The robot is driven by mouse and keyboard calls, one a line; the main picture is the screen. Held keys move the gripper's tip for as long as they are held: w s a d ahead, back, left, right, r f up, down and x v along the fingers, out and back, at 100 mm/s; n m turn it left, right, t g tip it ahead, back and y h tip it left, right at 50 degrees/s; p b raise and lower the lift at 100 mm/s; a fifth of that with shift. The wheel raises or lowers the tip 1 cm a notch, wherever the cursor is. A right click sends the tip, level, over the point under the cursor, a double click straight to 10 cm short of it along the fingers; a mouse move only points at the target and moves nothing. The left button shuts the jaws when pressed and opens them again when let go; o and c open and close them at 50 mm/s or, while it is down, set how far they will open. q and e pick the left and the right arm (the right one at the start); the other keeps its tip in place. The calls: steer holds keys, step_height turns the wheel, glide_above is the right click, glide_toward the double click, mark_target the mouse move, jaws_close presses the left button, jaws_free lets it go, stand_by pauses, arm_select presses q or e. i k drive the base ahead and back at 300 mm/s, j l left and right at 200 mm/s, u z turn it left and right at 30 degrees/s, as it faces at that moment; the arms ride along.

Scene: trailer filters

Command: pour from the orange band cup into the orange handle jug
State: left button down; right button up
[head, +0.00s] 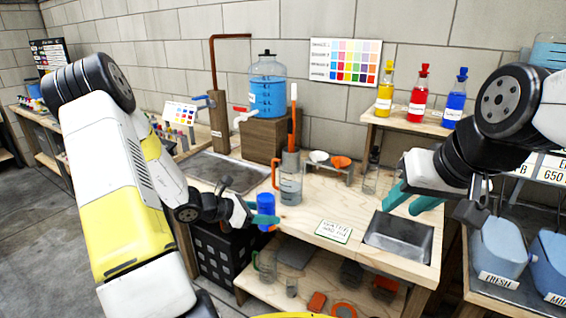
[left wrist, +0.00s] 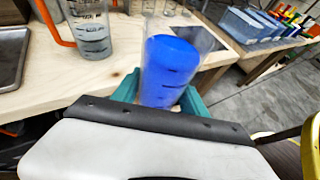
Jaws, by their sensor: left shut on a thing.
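My left gripper (head: 262,215) is shut on a clear cup of blue liquid (head: 266,202), held at the bench's front edge. The cup (left wrist: 172,75) also shows in the left wrist view, between the teal fingers (left wrist: 165,95); no orange band can be made out on it. The orange handle jug (head: 290,187) is clear, has dark markings and stands upright on the bench, just right of and behind the cup. The jug (left wrist: 92,35) is left of the cup in the wrist view, apart from it. My right gripper (head: 408,200) is open and empty above the metal sink.
An orange stick (head: 292,120) rises at the jug. A blue-filled dispenser (head: 267,90) stands on a wooden block behind. A green-handled jug (head: 266,266) is on the lower shelf. Colored bottles (head: 421,92) stand at back right.

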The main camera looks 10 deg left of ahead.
mark_target(291, 169)
steer(key=i+l, duration=0.1)
steer(key=l, duration=0.3)
steer(key=i+l, duration=0.15)
steer(key=l, duration=0.2)
steer(key=i+l, duration=0.1)
steer(key=l, duration=0.3)
steer(key=i+l, duration=0.15)
steer(key=l, duration=0.25)
